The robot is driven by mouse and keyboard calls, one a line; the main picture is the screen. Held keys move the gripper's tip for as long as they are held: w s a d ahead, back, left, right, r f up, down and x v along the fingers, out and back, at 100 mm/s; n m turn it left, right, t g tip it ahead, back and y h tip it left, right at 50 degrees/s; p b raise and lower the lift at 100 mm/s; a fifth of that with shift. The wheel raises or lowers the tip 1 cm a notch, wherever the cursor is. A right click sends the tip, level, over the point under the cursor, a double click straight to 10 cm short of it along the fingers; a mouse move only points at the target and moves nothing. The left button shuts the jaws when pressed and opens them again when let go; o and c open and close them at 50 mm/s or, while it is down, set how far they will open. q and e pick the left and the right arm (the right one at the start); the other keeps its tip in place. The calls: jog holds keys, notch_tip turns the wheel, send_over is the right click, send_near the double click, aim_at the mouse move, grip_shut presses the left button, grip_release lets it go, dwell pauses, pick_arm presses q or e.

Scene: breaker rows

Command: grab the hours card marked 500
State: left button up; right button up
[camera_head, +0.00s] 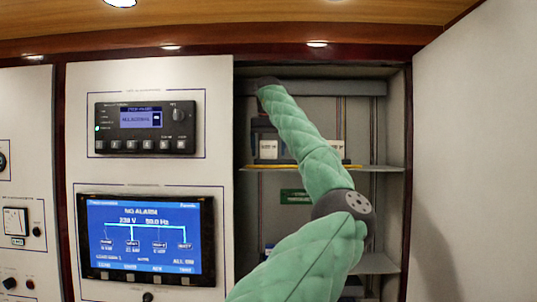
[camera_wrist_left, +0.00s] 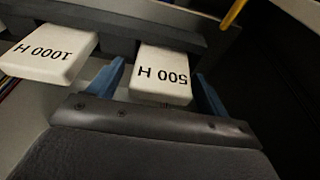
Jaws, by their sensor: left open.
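The hours card marked 500 H (camera_wrist_left: 161,90) is a white block whose lettering appears upside down in the left wrist view. It stands in a dark rack. My left gripper (camera_wrist_left: 158,71) is open, with one blue finger on each side of this card. I cannot tell whether the fingers touch it. A similar white card marked 1000 H (camera_wrist_left: 48,53) is to its left, outside the fingers. In the head view my green-sleeved left arm reaches into the open cabinet bay, and white cards (camera_head: 268,149) show there, too small to read. My right gripper is not in view.
The cards are above a shelf (camera_head: 381,169) with a yellow edge strip. A lit screen panel (camera_head: 145,240) and a control unit (camera_head: 145,128) are to the left. A yellow bar (camera_wrist_left: 235,12) shows at the upper right in the wrist view.

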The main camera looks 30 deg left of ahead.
pick_arm(q)
jog(key=shift+s+d+r, duration=0.1)
jog(key=shift+s+r, duration=0.05)
jog(key=shift+s, duration=0.05)
jog(key=c, duration=0.4)
jog(key=shift+w, duration=0.1)
jog(key=c, duration=0.7)
jog(key=shift+o, duration=0.2)
